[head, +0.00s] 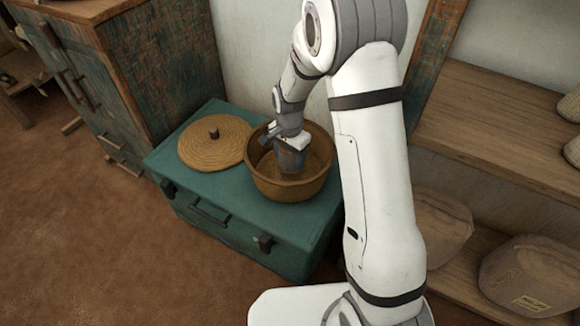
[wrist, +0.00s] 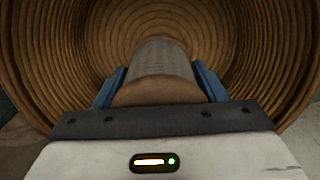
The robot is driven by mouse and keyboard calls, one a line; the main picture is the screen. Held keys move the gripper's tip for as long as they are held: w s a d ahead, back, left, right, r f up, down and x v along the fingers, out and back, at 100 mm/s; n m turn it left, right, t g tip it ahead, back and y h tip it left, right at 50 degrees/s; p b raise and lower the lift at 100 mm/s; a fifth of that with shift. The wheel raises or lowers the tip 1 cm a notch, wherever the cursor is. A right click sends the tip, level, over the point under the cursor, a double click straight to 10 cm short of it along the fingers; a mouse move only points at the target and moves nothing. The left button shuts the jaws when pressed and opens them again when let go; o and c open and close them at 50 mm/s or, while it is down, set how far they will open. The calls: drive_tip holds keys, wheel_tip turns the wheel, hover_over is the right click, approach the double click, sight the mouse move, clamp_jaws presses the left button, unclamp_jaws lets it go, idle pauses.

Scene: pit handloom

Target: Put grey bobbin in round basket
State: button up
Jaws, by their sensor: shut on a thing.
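The round basket (head: 262,181) is a brown coiled bowl standing open on a teal chest, and its ringed inner wall (wrist: 60,50) fills the wrist view. My gripper (head: 289,160) points down into the basket. In the wrist view its two blue fingers (wrist: 160,88) are shut on the grey bobbin (wrist: 160,58), one on each side. The bobbin has a grey wound body and a brown wooden end facing the wrist camera. It is inside the basket's rim. I cannot tell whether its far end touches the basket floor. In the head view the gripper and basket wall mostly hide it.
A round woven lid (head: 215,142) with a dark knob lies on the teal chest (head: 200,192) left of the basket. A worn wooden cabinet (head: 165,60) stands behind left. Wooden shelves with sacks (head: 530,275) are at the right. The brown floor at front left is clear.

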sight(289, 164)
drive_tip(key=shift+f+b, duration=0.55)
drive_tip(key=shift+f, duration=1.3)
drive_tip(key=shift+f, duration=0.2)
drive_tip(key=o, duration=1)
drive_tip(key=shift+o, duration=0.2)
drive_tip(key=shift+r, duration=0.1)
